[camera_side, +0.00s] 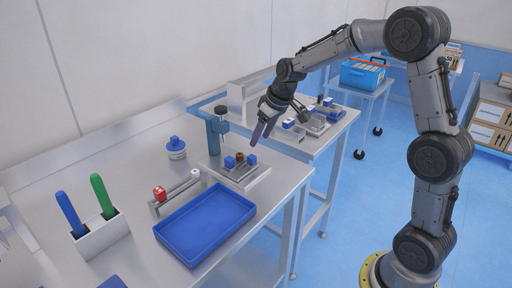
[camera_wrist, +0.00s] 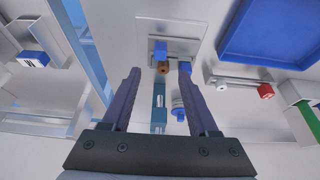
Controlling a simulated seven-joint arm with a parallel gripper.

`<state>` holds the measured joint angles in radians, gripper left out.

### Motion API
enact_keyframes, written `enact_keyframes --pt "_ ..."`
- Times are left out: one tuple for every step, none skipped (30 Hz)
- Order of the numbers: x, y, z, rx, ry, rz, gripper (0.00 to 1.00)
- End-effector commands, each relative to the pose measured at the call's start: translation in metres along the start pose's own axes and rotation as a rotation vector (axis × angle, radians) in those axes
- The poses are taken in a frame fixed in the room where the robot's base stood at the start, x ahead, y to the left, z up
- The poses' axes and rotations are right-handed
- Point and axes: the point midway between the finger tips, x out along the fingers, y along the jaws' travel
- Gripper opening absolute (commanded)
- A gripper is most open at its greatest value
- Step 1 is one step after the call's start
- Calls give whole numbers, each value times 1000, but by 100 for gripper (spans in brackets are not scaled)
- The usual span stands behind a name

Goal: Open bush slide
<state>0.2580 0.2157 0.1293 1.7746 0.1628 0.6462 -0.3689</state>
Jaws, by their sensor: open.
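A low metal plate (camera_side: 262,178) on the near table carries two blue blocks (camera_side: 229,162) and a small brown cylinder (camera_side: 240,157) between them. A teal post (camera_side: 213,137) stands at its back left. In front lies a metal rail (camera_side: 178,190) with a red knob (camera_side: 160,193) at one end and a pale knob (camera_side: 195,173) at the other. I cannot tell which part is the bush slide. My gripper (camera_side: 259,136) is open and empty above the plate. In the wrist view, the brown cylinder (camera_wrist: 163,67) shows between my fingertips (camera_wrist: 160,75).
A holder (camera_side: 100,240) with blue and green sticks stands at left. A blue-capped pot (camera_side: 176,149) stands behind. A second table (camera_side: 340,125) with similar parts is beyond a gap.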

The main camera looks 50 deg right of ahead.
Motion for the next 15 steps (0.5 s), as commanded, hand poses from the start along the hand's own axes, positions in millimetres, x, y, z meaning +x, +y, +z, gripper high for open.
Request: enact_keyframes --pt "-12 0 -1 0 5 2 60" --pt "-18 0 -1 -1 4 1 60" --pt "-24 0 -1 -1 4 1 60" --pt "-29 0 -1 -1 4 1 60" --pt "-33 0 -1 -1 4 1 60" --pt "-38 0 -1 -1 3 1 60" --pt "-42 0 -1 -1 3 1 60" --pt "-44 0 -1 -1 3 0 60" --pt "-48 0 -1 -1 2 0 60" --pt "-50 0 -1 -1 2 0 60" --pt "-51 0 -1 -1 2 0 60" --pt "-52 0 0 -1 1 0 60" --pt "-53 0 0 0 1 0 60" --pt "-53 0 0 0 1 0 60" --pt "-54 0 0 0 0 0 60"
